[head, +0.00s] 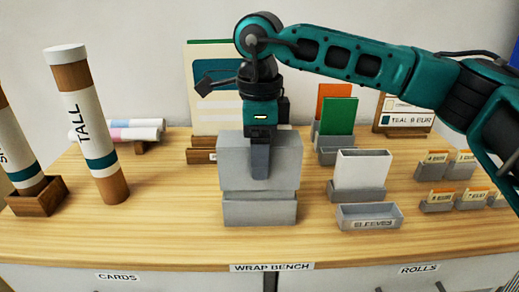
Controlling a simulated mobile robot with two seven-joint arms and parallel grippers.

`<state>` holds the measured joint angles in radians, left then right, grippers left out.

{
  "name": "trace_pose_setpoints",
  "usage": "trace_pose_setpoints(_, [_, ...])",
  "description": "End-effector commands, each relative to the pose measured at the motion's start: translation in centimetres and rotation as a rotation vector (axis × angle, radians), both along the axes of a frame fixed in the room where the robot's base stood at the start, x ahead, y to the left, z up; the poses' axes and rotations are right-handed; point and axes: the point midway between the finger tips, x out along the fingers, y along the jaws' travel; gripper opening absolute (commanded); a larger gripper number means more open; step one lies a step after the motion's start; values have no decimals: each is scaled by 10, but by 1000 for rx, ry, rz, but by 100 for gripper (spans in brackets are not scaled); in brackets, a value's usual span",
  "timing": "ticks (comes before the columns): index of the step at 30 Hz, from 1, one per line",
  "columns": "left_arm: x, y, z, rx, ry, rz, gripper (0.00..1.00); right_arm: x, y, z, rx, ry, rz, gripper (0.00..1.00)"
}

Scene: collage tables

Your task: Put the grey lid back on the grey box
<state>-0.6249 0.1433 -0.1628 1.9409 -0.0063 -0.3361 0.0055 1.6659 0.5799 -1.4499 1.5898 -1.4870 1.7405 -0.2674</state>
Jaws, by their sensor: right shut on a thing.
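The grey lid (234,171) is a plain block-like piece in the middle of the head view. My right gripper (260,160) comes down from above and is shut on it; one finger shows against its front. The grey box (259,213) stands on the bench directly below the lid. The lid looks level and roughly lined up over the box, a little wider than it in the picture. I cannot tell whether the lid touches the box. The inside of the box is hidden. My left gripper is not in view.
A tall tube (87,128) marked TALL and another tube in a wooden holder (38,197) stand left. Right of the box are a grey SLEEVES tray (369,217), a white sleeve (363,169) in a stand, and small card holders (436,205). The front bench strip is clear.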

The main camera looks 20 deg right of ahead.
Motion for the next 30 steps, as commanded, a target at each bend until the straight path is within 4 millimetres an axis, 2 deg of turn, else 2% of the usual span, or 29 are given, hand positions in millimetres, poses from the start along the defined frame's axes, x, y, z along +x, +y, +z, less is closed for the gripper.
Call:
trace_pose_setpoints(16, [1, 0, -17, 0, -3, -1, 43, 0, 0, -24, 0, 0, 0, 36])
trace_pose_setpoints(29, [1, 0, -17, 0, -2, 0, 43, 0, 0, -25, 0, -1, 0, 36])
trace_pose_setpoints(30, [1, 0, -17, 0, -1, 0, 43, 0, 0, -25, 0, -1, 0, 69])
